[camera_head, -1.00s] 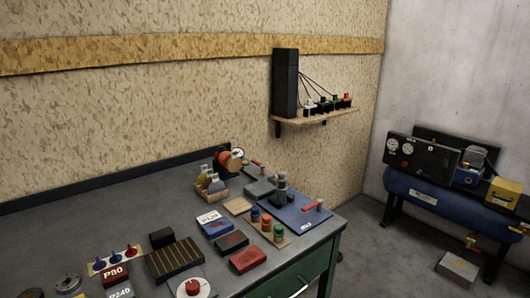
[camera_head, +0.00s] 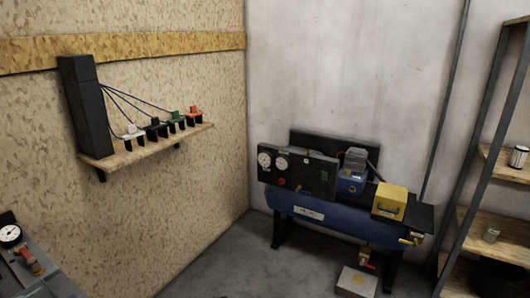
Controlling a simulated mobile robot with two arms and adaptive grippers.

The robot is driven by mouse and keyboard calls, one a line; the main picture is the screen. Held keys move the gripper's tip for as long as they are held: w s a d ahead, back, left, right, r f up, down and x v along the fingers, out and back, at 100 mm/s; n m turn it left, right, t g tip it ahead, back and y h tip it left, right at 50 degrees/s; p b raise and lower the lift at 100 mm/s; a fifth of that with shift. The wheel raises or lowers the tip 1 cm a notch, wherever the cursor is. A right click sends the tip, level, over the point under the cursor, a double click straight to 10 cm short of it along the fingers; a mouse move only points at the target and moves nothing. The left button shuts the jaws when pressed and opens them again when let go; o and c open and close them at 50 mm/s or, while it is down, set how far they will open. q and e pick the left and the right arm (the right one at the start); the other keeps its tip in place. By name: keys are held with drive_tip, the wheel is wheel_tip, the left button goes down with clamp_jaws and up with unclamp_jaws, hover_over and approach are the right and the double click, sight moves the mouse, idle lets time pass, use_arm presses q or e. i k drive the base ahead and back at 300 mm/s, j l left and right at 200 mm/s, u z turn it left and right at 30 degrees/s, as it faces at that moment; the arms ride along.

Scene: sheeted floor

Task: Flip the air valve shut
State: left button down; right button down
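A blue air compressor (camera_head: 318,208) stands against the grey wall at the centre right. A dark panel with two white gauges (camera_head: 296,172) is mounted on its left part. A brass valve with a small yellowish handle (camera_head: 412,240) sticks out at its right end. A second brass fitting with a red part (camera_head: 366,258) hangs below the tank, above a pale block on the floor. Which of these is the air valve, and how its handle is set, is too small to tell. Neither of my grippers is in view.
A yellow box (camera_head: 390,201) sits on top of the compressor. A metal shelf rack (camera_head: 477,214) stands close on its right. A wall shelf (camera_head: 150,146) with a black unit and several plugs is at left. A bench corner (camera_head: 48,284) shows lower left. Floor (camera_head: 235,270) between is clear.

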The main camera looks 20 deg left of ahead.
sight(32, 261)
drive_tip(key=i, duration=1.7)
drive_tip(key=i+u, duration=0.15)
drive_tip(key=u, duration=4.15)
